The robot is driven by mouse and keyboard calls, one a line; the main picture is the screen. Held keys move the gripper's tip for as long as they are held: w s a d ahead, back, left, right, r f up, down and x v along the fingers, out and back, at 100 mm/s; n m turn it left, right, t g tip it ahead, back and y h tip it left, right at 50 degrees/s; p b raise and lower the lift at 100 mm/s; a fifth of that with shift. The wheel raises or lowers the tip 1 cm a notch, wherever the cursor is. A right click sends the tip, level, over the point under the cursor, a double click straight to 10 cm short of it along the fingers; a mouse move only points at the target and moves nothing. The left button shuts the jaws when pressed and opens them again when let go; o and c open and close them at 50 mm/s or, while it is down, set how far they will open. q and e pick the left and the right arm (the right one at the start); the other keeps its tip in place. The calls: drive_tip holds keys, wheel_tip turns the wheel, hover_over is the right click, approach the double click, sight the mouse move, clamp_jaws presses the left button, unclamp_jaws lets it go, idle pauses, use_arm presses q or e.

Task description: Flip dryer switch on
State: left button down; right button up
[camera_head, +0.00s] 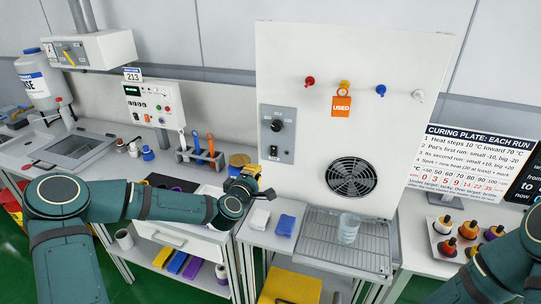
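The dryer appears to be the tall white panel (300,60) with a round black fan grille (352,177) low on its front. A grey control plate (290,150) on its left side carries a black knob (276,125) and a small dark switch (273,151) below it. The switch's position is too small to read.
A clear cup (348,228) stands on the wire rack (330,255) below the grille. A white instrument box (150,104) stands left.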

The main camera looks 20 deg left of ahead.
sight(271, 152)
use_arm(q)
drive_tip(key=w, duration=0.4)
drive_tip(key=w+f, duration=0.1)
drive_tip(key=w, duration=0.4)
drive_tip(key=w+p, duration=0.1)
drive_tip(key=w, duration=0.3)
drive_tip(key=shift+w+d+f, duration=0.3)
drive_tip(key=shift+w+f, duration=0.05)
use_arm(e)
drive_tip(key=shift+r, duration=0.6)
